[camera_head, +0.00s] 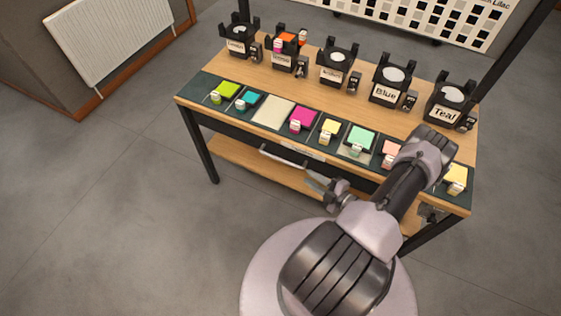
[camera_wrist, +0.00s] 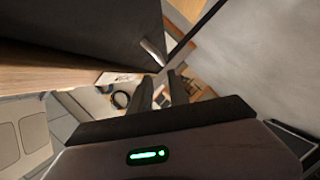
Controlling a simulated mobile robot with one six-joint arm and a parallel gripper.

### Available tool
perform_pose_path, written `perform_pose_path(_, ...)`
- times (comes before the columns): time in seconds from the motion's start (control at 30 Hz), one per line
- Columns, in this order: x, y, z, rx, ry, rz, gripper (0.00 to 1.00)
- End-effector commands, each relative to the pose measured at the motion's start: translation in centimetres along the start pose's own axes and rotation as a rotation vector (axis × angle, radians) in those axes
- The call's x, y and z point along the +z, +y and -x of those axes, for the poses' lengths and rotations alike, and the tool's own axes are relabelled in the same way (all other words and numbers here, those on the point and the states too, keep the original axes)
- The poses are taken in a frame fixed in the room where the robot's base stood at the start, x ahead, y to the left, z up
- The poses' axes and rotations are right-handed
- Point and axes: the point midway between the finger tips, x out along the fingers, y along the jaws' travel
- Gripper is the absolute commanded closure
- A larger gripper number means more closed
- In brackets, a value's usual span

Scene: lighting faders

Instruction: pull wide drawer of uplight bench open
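The uplight bench (camera_head: 188,101) has a wood top and dark legs. Its wide drawer (camera_head: 237,134) has a dark front under the top's near edge and looks shut. A pale bar handle (camera_head: 284,156) runs along that front; a piece of metal that looks like the handle also shows in the wrist view (camera_wrist: 152,50). My gripper (camera_head: 314,183) is just below and right of the handle's right end, apart from it as far as I can tell. In the wrist view my gripper (camera_wrist: 160,88) shows two dark fingers with a gap between them, holding nothing.
Several black holders, one labelled Blue (camera_head: 386,92) and one Teal (camera_head: 447,112), stand along the bench's back. Coloured swatches, such as a magenta one (camera_head: 303,118), line its front. A wooden lower shelf (camera_head: 235,157) is below. Floor at left is clear.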

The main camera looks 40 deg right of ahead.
Motion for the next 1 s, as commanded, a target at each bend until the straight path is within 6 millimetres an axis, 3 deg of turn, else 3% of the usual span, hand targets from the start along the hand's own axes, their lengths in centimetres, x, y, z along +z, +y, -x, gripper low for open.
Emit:
perform_pose_path(0.03,0.0,-0.4,-1.6,-0.004,0.007,0.002,0.78)
perform_pose_path(0.2,-0.1,-0.3,-5.9,-0.004,0.007,0.005,0.78)
perform_pose_path(0.5,-0.1,-0.2,-11.5,-0.003,0.006,0.005,0.78)
perform_pose_path(0.7,-0.1,-0.1,-13.2,-0.002,0.004,0.005,0.78)
perform_pose_path(0.97,-0.2,0.0,-13.4,-0.002,0.003,0.004,0.78)
perform_pose_path(1.0,-0.2,0.0,-13.3,-0.002,0.003,0.004,0.82)
